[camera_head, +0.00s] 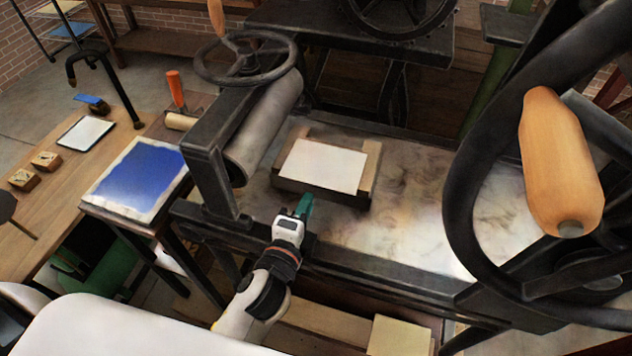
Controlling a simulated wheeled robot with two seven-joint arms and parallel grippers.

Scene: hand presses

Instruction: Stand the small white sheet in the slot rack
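A small white sheet (323,165) lies flat on top of a dark block with pale wooden strips (368,172) at its sides, on the press bed. My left gripper (303,206), white with teal fingers, is just in front of the block, below the sheet in the picture, and seems apart from the sheet. Its fingers overlap from this angle, so their opening is unclear. Nothing is visibly held. My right gripper is out of view. I cannot identify the slot rack with certainty.
The metal press bed (420,205) is clear to the right of the block. A roller (265,125) stands left of it. A large handwheel with a wooden handle (560,165) blocks the right. A blue-printed sheet (138,178) and a dark-bordered white sheet (86,132) lie at left.

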